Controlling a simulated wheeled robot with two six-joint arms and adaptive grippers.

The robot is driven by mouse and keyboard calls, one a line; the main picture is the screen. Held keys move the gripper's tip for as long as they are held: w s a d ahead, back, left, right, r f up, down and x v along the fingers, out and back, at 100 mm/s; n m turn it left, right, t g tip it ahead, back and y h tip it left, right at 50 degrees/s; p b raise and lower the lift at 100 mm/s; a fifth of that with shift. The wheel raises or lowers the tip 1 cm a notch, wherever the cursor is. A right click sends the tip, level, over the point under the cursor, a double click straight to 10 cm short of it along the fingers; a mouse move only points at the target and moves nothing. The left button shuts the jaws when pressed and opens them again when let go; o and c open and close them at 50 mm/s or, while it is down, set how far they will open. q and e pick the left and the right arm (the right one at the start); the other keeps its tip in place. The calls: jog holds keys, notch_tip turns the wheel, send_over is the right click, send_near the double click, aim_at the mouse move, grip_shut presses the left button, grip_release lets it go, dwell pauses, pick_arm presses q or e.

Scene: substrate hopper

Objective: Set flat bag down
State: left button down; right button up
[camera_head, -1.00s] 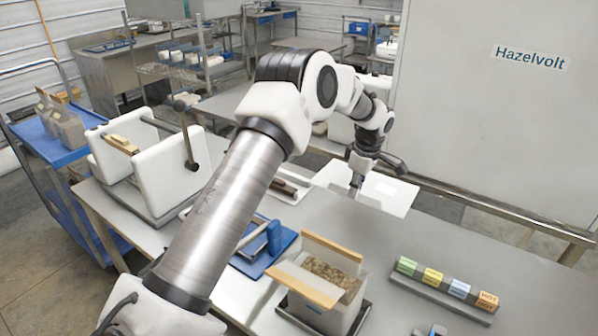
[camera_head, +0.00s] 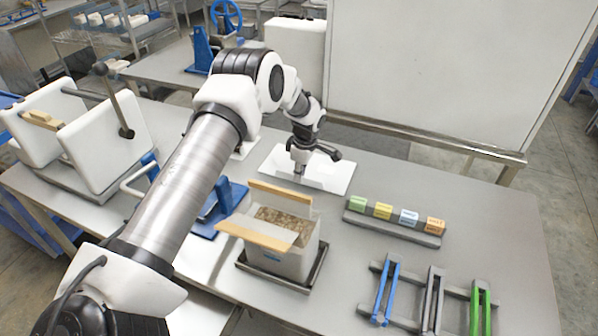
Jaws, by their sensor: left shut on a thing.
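My left gripper (camera_head: 299,172) points down over a flat white rectangular sheet (camera_head: 335,176) on the far side of the grey table. The gripper is shut, but its tips are small and what is between them is hard to make out. I cannot tell whether the white sheet is the flat bag or a board under it. The sheet looks flat and level, at or very near the table top. My right gripper is not in view.
An open box of brown substrate (camera_head: 283,262) stands on a dark tray in front. A strip of coloured labelled blocks (camera_head: 395,215) and a rack with blue, grey and green bars (camera_head: 432,295) are on the right. A white two-walled device (camera_head: 100,150) stands left.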

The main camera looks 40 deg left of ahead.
pick_arm(q)
jog(key=shift+f, duration=0.1)
jog(key=c, duration=1.3)
grip_release()
jog(key=r+b, duration=0.1)
jog(key=r, duration=0.3)
jog(key=d+r+b, duration=0.1)
jog(key=r, duration=0.3)
jog(key=r+b, duration=0.1)
jog(key=r, duration=0.3)
jog(key=shift+w+d+r, duration=0.1)
jog(key=shift+d, duration=0.15)
